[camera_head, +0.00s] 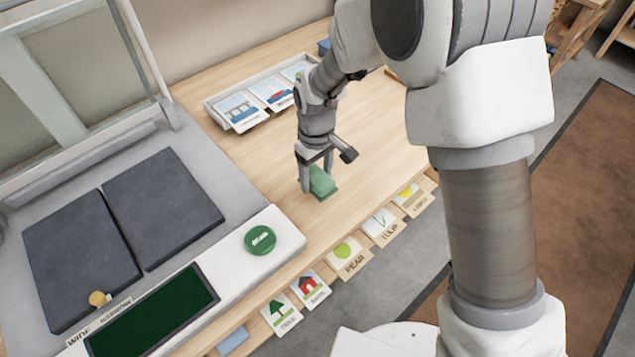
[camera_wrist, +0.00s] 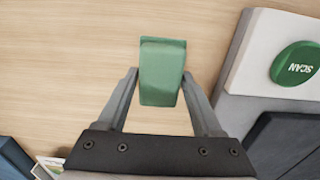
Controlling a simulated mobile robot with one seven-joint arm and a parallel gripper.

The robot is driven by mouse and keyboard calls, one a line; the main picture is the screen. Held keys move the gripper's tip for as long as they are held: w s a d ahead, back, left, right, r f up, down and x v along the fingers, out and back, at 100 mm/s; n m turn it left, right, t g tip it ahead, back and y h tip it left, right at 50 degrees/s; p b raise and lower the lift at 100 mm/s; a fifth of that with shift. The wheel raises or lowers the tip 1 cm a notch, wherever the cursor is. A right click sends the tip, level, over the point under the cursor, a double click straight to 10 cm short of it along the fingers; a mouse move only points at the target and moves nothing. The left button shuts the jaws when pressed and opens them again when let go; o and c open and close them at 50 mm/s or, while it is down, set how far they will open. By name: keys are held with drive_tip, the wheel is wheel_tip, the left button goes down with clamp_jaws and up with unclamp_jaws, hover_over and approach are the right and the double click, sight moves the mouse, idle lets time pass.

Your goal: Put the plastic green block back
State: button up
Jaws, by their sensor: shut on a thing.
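The green block (camera_head: 321,184) is at the wooden table, toward its front edge, in the head view. My gripper (camera_head: 318,186) points down at it, with its fingers on either side. In the wrist view the green block (camera_wrist: 162,72) sits between the two fingertips of my gripper (camera_wrist: 160,85), which is shut on it. The block looks close to the tabletop; I cannot tell whether it touches it.
A grey tray (camera_head: 212,112) with picture cards stands at the back of the table. Word cards (camera_head: 350,262) line the front edge. To the left is a scanner with dark pads (camera_head: 162,205), a green SCAN button (camera_head: 260,240) and a dark display (camera_head: 150,318). Bare wood surrounds the block.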

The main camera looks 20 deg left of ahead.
sight(316, 187)
drive_tip(key=shift+f+b, duration=0.3)
drive_tip(key=shift+f, duration=1.7)
drive_tip(key=shift+f, duration=0.15)
drive_tip(key=o, duration=1.3)
wheel_tip(316, 187, up, 12)
drive_tip(key=shift+f+p, duration=0.2)
drive_tip(key=shift+p, duration=0.6)
drive_tip(key=shift+r, duration=0.35)
